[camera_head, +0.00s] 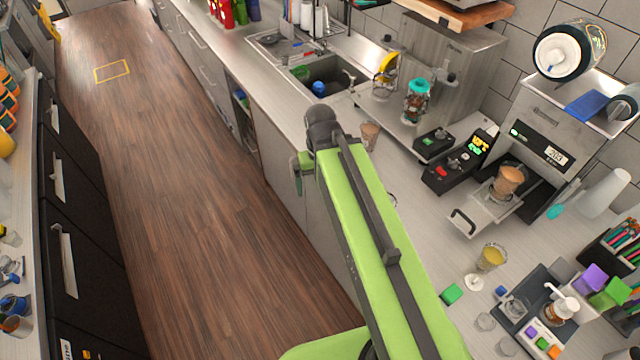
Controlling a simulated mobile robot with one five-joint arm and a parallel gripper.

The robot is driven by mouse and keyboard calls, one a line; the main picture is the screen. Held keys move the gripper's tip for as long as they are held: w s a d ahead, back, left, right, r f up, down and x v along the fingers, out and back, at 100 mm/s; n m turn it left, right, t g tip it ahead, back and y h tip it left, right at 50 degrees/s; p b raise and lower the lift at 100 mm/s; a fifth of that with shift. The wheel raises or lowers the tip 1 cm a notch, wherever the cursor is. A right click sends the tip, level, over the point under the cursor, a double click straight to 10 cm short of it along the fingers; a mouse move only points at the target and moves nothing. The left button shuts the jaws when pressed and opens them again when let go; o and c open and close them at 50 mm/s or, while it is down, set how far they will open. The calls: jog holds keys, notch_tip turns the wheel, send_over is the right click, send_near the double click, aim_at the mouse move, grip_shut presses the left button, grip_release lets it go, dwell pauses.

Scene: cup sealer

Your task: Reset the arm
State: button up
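My green arm rises from the bottom of the view to a dark joint near the middle, over the counter's front edge. A small green part shows just left of that joint. My gripper cannot be made out; the arm hides what lies behind it. The cup sealer (545,135) stands on the counter at the right, with its tray (466,222) slid out. A cup with brown contents (508,181) sits in the tray, apart from my arm.
The counter (425,205) runs along the right. Another brown cup (370,134) stands close to my arm's dark joint. A yellow cup (491,257) and several small items are at the lower right. The wooden floor (180,220) is clear, with dark drawers (85,200) at the left.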

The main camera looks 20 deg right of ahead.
notch_tip(320, 180, down, 24)
jog(key=b, duration=2.3)
jog(key=shift+s+a+r+b, duration=0.15)
jog(key=shift+s+b, duration=0.05)
jog(key=shift+b, duration=0.15)
